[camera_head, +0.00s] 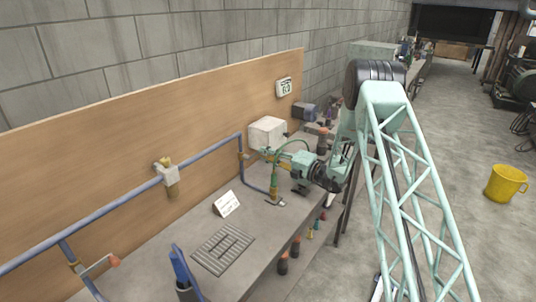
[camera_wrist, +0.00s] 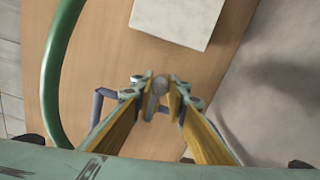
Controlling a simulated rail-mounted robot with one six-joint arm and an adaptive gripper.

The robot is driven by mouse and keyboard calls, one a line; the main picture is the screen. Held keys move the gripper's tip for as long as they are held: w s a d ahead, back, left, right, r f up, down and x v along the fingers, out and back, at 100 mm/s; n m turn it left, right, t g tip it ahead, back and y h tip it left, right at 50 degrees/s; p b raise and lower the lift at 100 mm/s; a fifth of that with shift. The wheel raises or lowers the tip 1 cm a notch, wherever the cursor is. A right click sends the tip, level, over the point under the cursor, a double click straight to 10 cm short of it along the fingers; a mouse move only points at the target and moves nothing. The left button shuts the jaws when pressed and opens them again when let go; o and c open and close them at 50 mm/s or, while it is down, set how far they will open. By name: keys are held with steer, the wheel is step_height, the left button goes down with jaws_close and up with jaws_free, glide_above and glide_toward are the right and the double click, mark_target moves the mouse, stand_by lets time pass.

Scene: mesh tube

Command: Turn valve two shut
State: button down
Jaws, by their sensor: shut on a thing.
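A blue-grey pipe (camera_head: 110,208) runs along the wooden backboard and bends down to the bench. It carries a valve with a brass-coloured body (camera_head: 167,178) in the middle and a lever with a red knob (camera_head: 114,261) at lower left. My gripper (camera_head: 268,153) is at the pipe's far end, by the downward bend. In the wrist view, my gripper (camera_wrist: 160,86) has its yellow fingers closed around a small rounded grey part (camera_wrist: 159,86). The pipe (camera_wrist: 98,103) shows behind the fingers. I cannot read any valve number, and the held part is hidden in the head view.
A white box (camera_head: 267,134) is on the backboard just behind my gripper; it also shows in the wrist view (camera_wrist: 175,18). A folded white card (camera_head: 226,204) and a dark grate (camera_head: 223,248) are on the bench (camera_head: 265,232). A yellow bucket (camera_head: 505,184) stands on the floor.

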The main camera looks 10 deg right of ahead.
steer(key=c, duration=2.5)
jaws_free()
steer(key=shift+c, duration=0.2)
steer(key=v, duration=1.2)
